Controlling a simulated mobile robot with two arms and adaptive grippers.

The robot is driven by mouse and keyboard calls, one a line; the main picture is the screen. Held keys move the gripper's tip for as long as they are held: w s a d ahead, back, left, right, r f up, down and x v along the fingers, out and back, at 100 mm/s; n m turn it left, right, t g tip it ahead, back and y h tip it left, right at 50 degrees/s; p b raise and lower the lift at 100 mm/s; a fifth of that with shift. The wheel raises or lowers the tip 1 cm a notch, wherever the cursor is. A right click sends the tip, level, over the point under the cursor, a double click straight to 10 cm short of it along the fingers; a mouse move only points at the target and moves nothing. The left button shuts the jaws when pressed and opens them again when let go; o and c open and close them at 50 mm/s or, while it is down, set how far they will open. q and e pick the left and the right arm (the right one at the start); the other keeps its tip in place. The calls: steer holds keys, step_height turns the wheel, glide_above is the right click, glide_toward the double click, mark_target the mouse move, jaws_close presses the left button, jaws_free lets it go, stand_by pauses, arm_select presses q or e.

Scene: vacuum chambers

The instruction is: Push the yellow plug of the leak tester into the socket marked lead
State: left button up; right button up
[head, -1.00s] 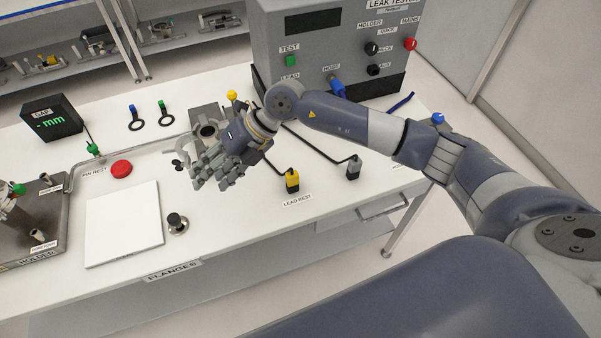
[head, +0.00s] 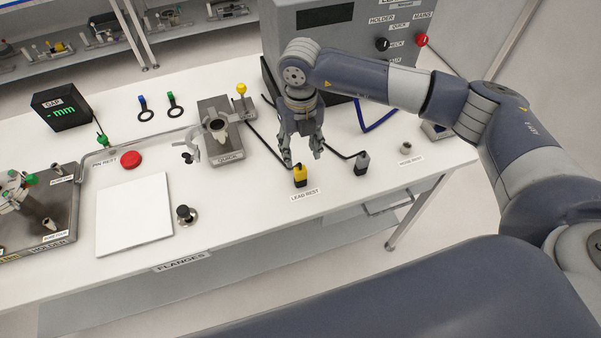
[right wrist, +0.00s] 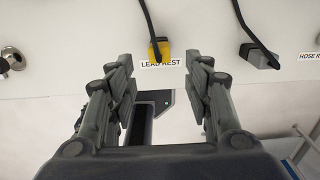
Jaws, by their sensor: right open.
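The yellow plug (head: 300,176) stands at the LEAD REST label (head: 305,195) on the white table, with a black cable running from it. My right gripper (head: 301,152) points down just above and behind it, open and empty. In the right wrist view the yellow plug (right wrist: 160,49) lies beyond the open fingertips (right wrist: 165,72), between them and apart from both. The leak tester (head: 322,14) stands at the back. Its socket marked lead is hidden behind my right arm. My left gripper is not in view.
A grey plug (head: 362,161) on a black cable stands right of the yellow one; it also shows in the right wrist view (right wrist: 262,58). A grey block with a clamp (head: 222,150) and a yellow-knobbed lever (head: 241,90) stand to the left. A white plate (head: 134,215) lies further left.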

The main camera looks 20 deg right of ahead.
mark_target(300, 169)
step_height(300, 169, down, 9)
steer(key=b, duration=0.6)
steer(key=shift+b, duration=0.5)
stand_by(0.9)
steer(key=shift+c, duration=0.3)
jaws_close()
steer(key=shift+r, duration=0.15)
